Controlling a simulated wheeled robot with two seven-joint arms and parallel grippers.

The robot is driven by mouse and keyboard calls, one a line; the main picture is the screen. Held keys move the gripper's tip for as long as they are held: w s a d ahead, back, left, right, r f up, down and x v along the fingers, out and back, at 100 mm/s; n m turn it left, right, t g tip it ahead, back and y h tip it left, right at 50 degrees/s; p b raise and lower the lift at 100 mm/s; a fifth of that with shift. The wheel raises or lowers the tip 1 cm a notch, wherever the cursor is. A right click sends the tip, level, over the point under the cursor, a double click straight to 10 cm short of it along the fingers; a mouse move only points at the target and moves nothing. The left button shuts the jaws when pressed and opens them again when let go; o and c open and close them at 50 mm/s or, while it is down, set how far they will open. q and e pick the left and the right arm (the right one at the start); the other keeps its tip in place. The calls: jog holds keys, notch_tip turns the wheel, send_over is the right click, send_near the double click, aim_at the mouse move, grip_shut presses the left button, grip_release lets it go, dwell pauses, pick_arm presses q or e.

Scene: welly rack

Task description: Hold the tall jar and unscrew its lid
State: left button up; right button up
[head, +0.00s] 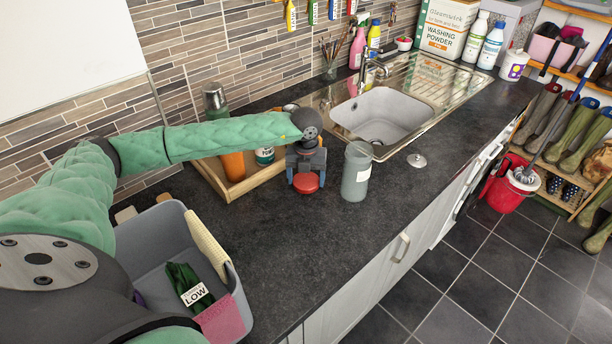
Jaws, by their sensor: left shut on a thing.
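The tall jar (355,175) is grey-green and see-through, with a white label. It stands upright on the dark worktop, and no lid shows on its top. My left gripper (306,174) points down just left of the jar, apart from it. It is shut on a round red lid (306,184). The lid is low over the worktop; I cannot tell whether it touches. My right gripper is not in view.
Behind my left gripper is a wooden tray (241,187) with an orange container (233,165). A grey bin (170,240) stands at the front left. A metal disc (417,160) lies right of the jar, before the sink (380,115). The worktop in front is clear.

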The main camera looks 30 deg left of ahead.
aim_at(306, 181)
pick_arm(q)
jog(key=shift+f, duration=0.15)
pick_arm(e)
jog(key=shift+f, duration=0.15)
pick_arm(q)
jog(key=shift+f, duration=0.15)
jog(key=o, duration=1.1)
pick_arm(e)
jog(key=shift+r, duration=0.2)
pick_arm(q)
jog(key=shift+r, duration=0.4)
notch_tip(306, 181, up, 12)
jog(key=b, duration=0.5)
jog(key=shift+f, duration=0.2)
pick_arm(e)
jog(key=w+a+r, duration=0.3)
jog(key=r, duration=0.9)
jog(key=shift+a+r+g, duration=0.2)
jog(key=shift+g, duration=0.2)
